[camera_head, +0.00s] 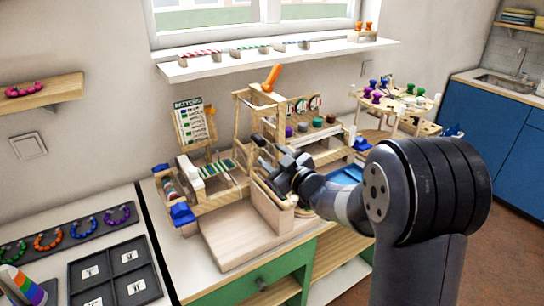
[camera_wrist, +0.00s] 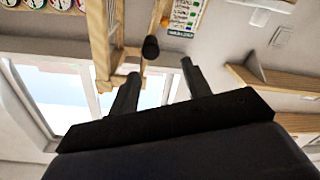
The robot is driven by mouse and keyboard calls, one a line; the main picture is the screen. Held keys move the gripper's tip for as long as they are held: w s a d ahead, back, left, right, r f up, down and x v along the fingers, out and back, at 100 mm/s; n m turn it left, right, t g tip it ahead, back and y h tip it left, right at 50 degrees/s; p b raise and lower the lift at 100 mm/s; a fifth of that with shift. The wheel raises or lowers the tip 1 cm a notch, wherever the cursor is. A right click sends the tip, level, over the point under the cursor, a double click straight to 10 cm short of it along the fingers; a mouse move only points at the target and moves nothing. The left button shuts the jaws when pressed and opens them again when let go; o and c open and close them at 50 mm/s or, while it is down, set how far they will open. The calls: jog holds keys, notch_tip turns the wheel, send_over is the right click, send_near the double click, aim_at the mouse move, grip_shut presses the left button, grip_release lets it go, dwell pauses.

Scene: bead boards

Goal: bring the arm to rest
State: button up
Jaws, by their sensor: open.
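My gripper (camera_head: 274,172) is in front of the wooden bead stand (camera_head: 262,115) on the workbench, at the end of my dark arm, which reaches in from the right. In the wrist view my gripper (camera_wrist: 160,80) has its two dark fingers apart, with nothing held between them. Beyond the fingers a dark round rod end (camera_wrist: 151,48) shows, apart from them as far as I can tell. In the head view the fingertips overlap the wooden frame, and I cannot tell if they touch it.
A pattern card (camera_head: 190,122) stands at the back left. A round wooden rack with coloured pegs (camera_head: 398,97) stands right. A wall shelf (camera_head: 280,60) hangs above. A dark tray (camera_head: 115,275) and bead rings lie on the left table. The pale wooden board (camera_head: 235,235) in front is bare.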

aim_at(259, 144)
jog(key=shift+p+x, duration=1.05)
jog(key=shift+x, duration=3.55)
jog(key=shift+w, duration=0.1)
